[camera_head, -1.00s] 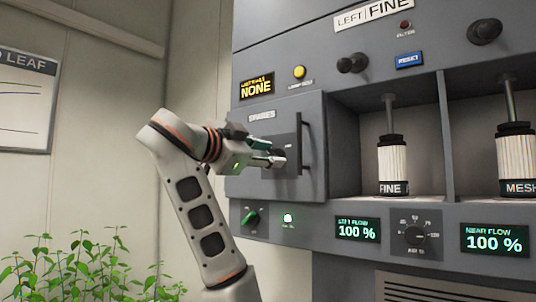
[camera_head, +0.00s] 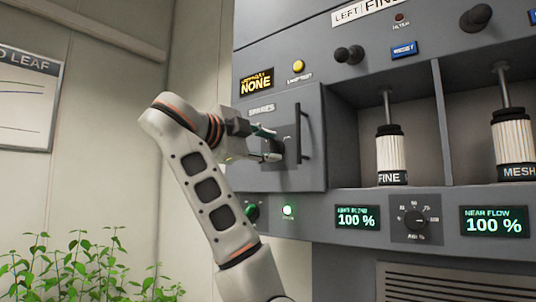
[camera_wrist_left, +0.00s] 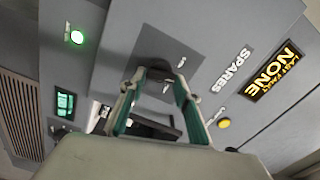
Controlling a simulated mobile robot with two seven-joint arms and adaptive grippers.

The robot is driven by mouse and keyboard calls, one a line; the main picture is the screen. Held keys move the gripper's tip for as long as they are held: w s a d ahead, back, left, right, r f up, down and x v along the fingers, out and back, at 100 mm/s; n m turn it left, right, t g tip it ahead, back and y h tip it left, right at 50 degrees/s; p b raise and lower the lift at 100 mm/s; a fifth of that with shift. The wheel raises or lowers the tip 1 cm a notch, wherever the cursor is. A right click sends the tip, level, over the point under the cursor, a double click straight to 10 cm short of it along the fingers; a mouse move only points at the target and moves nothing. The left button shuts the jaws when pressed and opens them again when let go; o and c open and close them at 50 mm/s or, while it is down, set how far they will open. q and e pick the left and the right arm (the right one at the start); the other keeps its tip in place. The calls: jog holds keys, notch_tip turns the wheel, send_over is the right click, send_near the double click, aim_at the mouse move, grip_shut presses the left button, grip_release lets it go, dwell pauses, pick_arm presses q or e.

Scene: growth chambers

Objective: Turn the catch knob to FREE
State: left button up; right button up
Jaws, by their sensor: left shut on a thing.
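The catch knob shows in the left wrist view as a dark round knob (camera_wrist_left: 154,69) on a dark square plate. The plate is on the grey SPARES door (camera_head: 265,176). My left gripper (camera_head: 270,144) reaches in from the left at the plate. In the left wrist view its two green-lined fingers (camera_wrist_left: 159,76) are on either side of the knob, shut on it. The head view mostly hides the knob behind the fingers. The small plate lettering is too blurred to read, so I cannot tell the knob's setting. My right gripper is not in view.
The door's upright bar handle (camera_head: 303,133) is just right of the gripper. FINE (camera_head: 390,155) and MESH (camera_head: 514,145) cartridges stand in bays to the right. Plants (camera_head: 85,270) grow at lower left.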

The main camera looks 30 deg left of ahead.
pick_arm(q)
jog(key=m+b, duration=0.1)
jog(key=m, duration=0.2)
jog(key=shift+f, duration=0.2)
jog(key=m+b, duration=0.1)
jog(key=m, duration=0.1)
jog(key=shift+m, duration=0.3)
jog(key=m+b, duration=0.1)
jog(key=m, duration=0.3)
jog(key=shift+f+m, duration=0.1)
jog(key=shift+m, duration=1.1)
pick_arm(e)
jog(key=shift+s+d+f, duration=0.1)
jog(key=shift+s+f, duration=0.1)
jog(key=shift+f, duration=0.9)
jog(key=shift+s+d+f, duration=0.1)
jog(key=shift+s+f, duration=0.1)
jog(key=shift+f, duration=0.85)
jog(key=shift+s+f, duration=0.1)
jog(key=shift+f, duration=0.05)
pick_arm(q)
jog(key=o, duration=1.1)
jog(key=shift+o, duration=0.2)
